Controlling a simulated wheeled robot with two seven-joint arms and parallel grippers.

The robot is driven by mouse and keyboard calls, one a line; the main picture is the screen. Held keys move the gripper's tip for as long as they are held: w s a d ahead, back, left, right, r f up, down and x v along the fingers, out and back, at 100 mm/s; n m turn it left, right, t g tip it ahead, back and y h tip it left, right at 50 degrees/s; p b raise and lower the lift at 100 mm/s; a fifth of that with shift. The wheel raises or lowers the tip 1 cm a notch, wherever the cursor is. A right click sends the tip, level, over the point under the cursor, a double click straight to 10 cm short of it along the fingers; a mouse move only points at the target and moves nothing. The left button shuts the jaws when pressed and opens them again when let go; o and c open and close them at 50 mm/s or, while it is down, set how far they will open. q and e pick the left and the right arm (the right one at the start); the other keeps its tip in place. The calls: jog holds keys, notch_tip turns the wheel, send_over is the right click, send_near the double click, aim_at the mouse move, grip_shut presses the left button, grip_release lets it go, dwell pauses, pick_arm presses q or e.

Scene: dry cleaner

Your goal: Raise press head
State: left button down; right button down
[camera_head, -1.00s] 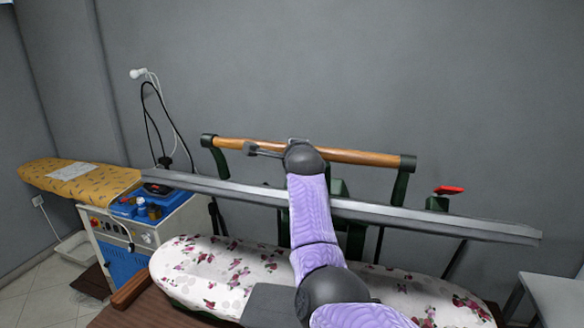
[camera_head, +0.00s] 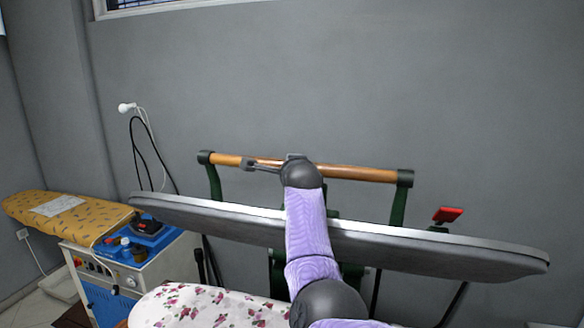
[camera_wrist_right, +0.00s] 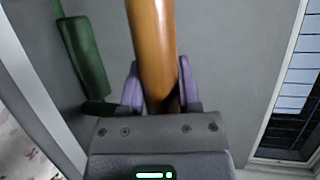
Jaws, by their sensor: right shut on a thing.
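The press head (camera_head: 440,253) is a long grey plate raised above the floral padded lower board (camera_head: 205,308), with a clear gap between them. It is tilted so that its dark underside faces me. A wooden handle bar (camera_head: 360,173) on green brackets runs above it. My purple right arm crosses in front of the head, hiding its middle. My right gripper (camera_wrist_right: 158,88) is shut on the wooden bar, which shows between its two fingers in the wrist view. My left gripper is not in view.
A yellow ironing board (camera_head: 50,207) and a blue-and-white steam unit (camera_head: 150,250) stand at the left. A red-topped lever (camera_head: 448,214) is right of the bar. A grey wall is behind, with a window (camera_head: 150,6) above.

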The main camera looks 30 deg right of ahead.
jog(key=shift+c, duration=1.6)
grip_release()
jog(key=shift+s, duration=0.1)
jog(key=b+v, duration=0.3)
jog(key=v, duration=0.6)
jog(key=shift+s+a, duration=0.25)
jog(key=shift+s, duration=0.05)
